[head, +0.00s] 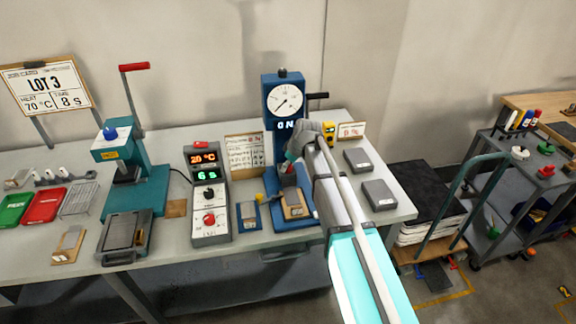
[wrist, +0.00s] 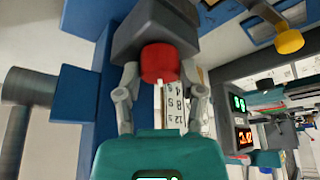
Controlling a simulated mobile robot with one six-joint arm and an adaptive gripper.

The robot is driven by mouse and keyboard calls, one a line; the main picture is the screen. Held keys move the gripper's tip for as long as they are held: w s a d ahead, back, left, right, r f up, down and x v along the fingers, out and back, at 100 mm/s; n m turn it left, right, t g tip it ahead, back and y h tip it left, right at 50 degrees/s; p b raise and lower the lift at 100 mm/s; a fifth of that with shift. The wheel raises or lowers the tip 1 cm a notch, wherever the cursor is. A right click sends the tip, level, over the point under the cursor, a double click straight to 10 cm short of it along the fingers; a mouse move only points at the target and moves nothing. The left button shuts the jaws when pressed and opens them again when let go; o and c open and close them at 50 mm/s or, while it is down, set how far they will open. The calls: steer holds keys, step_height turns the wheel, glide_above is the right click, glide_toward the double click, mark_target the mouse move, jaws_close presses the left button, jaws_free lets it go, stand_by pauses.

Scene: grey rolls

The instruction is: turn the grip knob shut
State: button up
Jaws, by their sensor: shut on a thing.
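The blue test stand (head: 270,95) stands at the back of the bench, with a round dial (head: 286,99) and a small display reading about "0N". In the wrist view, a red knob (wrist: 160,62) sits on a dark grey block (wrist: 155,30), which I take as the grip knob. My gripper (wrist: 160,80) has one finger on each side of the red knob and is shut on it. In the head view, my gripper (head: 292,155) is in front of the stand's column, and my arm hides much of that area. The knob's turn angle cannot be told.
A control box (head: 208,230) with red and green digits stands left of the stand. A teal lever press (head: 135,185) is farther left. Two grey blocks (head: 357,160) lie right of my arm. A yellow knob (wrist: 289,41) shows at the wrist view's right.

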steer(key=m+t+h, duration=0.1)
steer(key=m, duration=0.3)
steer(key=shift+s, duration=0.1)
steer(key=m+h, duration=0.1)
steer(key=m, duration=0.3)
steer(key=shift+a+m+t+h, duration=0.1)
steer(key=shift+m+t+h, duration=0.2)
steer(key=shift+t+h, duration=0.1)
steer(key=m+h, duration=0.1)
steer(key=m, duration=0.3)
steer(key=shift+h, duration=0.3)
steer(key=m+h, duration=0.1)
steer(key=m, duration=0.4)
steer(key=shift+h, duration=0.4)
steer(key=o, duration=1.2)
steer(key=shift+c, duration=0.2)
steer(key=shift+n, duration=0.3)
